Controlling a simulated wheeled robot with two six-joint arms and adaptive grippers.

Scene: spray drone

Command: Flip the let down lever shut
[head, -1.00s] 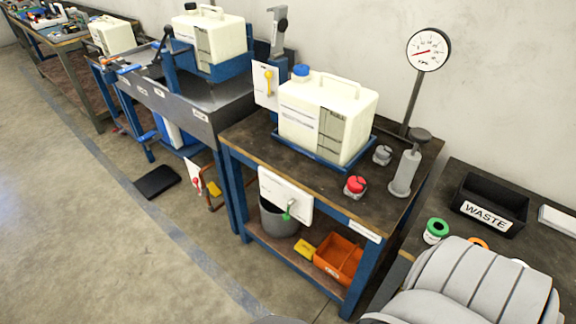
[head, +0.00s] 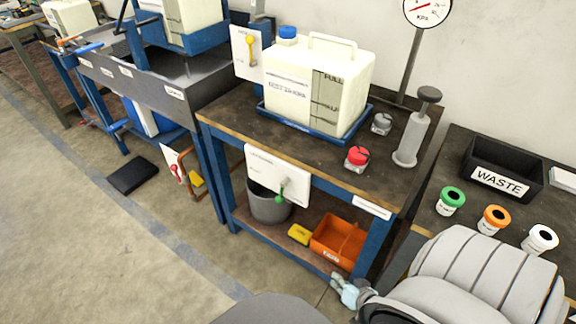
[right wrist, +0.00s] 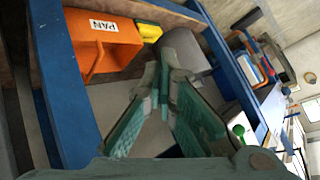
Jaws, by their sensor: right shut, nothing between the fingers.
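Three small coloured levers on white plates show in the head view; their labels are too small to read, so I cannot tell which is the let down lever. The green lever (head: 282,190) is on a plate on the front of the middle bench, its handle pointing down. The yellow lever (head: 250,47) is on an upright plate left of the white tank. The red lever (head: 174,170) is on a low plate further left. My right gripper (head: 343,287) is shut and empty, low in front of the bench. In the right wrist view, the green lever (right wrist: 239,131) is right of the fingers (right wrist: 164,82).
The middle bench (head: 225,112) carries a white tank (head: 290,84), a red-capped part (head: 357,157) and a grey pump (head: 410,140). Its lower shelf holds a grey bucket (head: 268,208) and an orange pan (head: 338,243). Blue legs flank the shelf.

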